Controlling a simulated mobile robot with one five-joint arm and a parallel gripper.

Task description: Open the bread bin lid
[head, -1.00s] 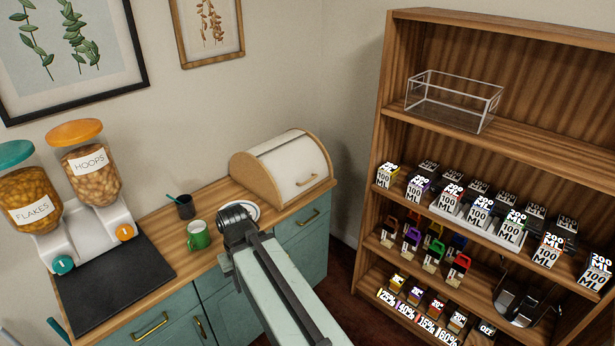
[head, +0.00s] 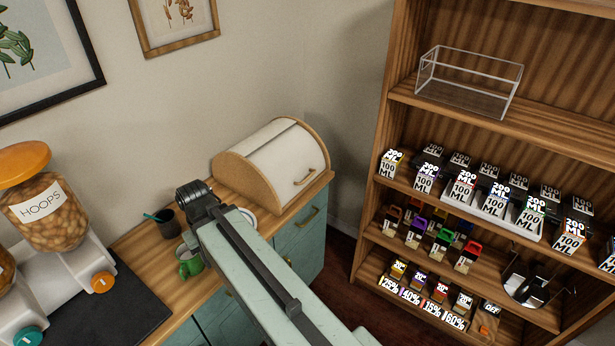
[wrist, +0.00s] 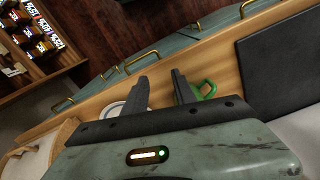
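The bread bin (head: 228,166) stands at the far right end of the wooden counter, against the wall. Its rounded white lid (head: 285,152) is shut, with a brass handle (head: 304,177) low on its front. Part of the bin also shows at the lower left of the wrist view (wrist: 42,156). In the wrist view my gripper (wrist: 160,88) is open, its two dark fingers apart with nothing between them, over the counter near a white plate and a green mug. In the head view my arm hides the fingers. My gripper is apart from the bin.
The green mug (head: 189,261), a dark cup (head: 167,224) and a white plate (head: 248,217) are on the counter close to my arm. Cereal dispensers (head: 50,250) stand left. A shelf unit (head: 375,155) full of small boxes stands right, with bare floor (head: 335,280) between.

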